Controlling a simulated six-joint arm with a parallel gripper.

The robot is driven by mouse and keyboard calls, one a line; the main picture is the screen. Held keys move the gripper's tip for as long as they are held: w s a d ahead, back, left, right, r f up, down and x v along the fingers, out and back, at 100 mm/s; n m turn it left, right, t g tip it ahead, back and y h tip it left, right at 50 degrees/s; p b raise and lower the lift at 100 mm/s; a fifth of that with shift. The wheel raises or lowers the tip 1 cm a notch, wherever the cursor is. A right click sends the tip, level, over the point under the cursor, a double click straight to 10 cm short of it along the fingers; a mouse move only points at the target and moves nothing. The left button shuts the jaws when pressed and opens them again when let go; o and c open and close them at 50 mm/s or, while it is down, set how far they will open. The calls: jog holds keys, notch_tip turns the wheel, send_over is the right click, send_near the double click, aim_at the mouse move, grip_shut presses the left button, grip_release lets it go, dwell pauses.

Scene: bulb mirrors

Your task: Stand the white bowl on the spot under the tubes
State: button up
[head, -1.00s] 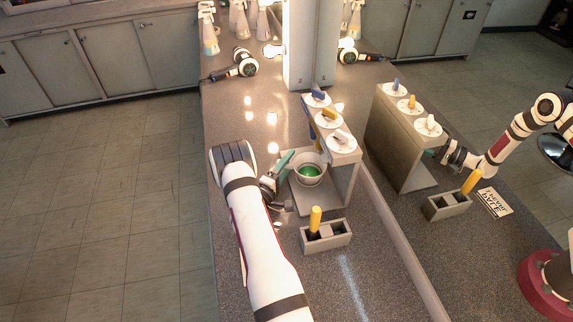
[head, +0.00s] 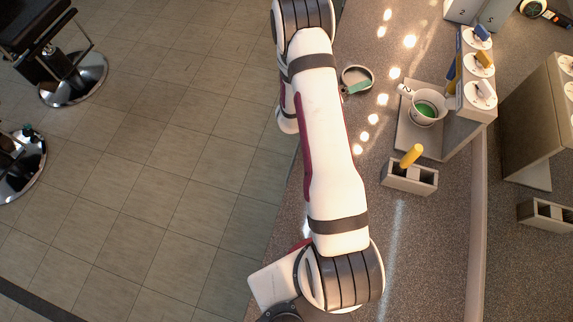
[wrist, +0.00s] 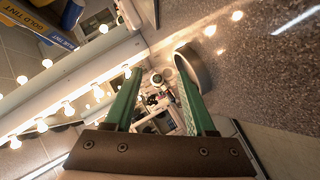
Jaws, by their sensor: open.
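The white bowl (head: 412,108) stands upright on the grey base plate (head: 408,140) under the tube stand, with green contents inside and a white handle on its left. Tubes hang at the stand, among them a blue one (head: 453,73); in the wrist view a tube marked gold tint (wrist: 22,28) and one marked blue tint (wrist: 70,14) show. My gripper (wrist: 157,75) is open and empty, its green fingers apart. In the head view a green finger (head: 356,88) shows left of the bowl, apart from it; the rest is hidden behind my arm.
A round grey ring-like dish (head: 357,69) is close to my finger, also seen in the wrist view (wrist: 190,66); I cannot tell if they touch. A grey block (head: 420,183) holding a yellow stick (head: 411,155) stands in front of the plate. A mirror runs along the right.

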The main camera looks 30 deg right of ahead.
jog(key=w+a+r+m+t+y, duration=0.1)
jog(key=w+a+r+t+y, duration=0.1)
jog(key=w+a+r+y, duration=0.45)
jog(key=w+a+r+m+t+y, duration=0.1)
jog(key=w+a+t+y, duration=0.15)
jog(key=a, duration=0.65)
jog(key=s+a+r+n+y, duration=0.1)
jog(key=s+a+r+y, duration=0.25)
jog(key=a, duration=0.55)
jog(key=s+a+r+g+y, duration=0.2)
jog(key=s+a, duration=0.3)
jog(key=s, duration=0.2)
jog(key=s+a+r+g+y, duration=0.2)
jog(key=s+a+r, duration=0.1)
jog(key=s+a, duration=0.3)
jog(key=s+d+r+g, duration=0.1)
jog(key=s+g, duration=0.2)
jog(key=s, duration=1.1)
jog(key=shift+s+d+m, duration=0.15)
jog(key=shift+s+m, duration=0.15)
jog(key=shift+o, duration=0.2)
jog(key=shift+g, duration=0.25)
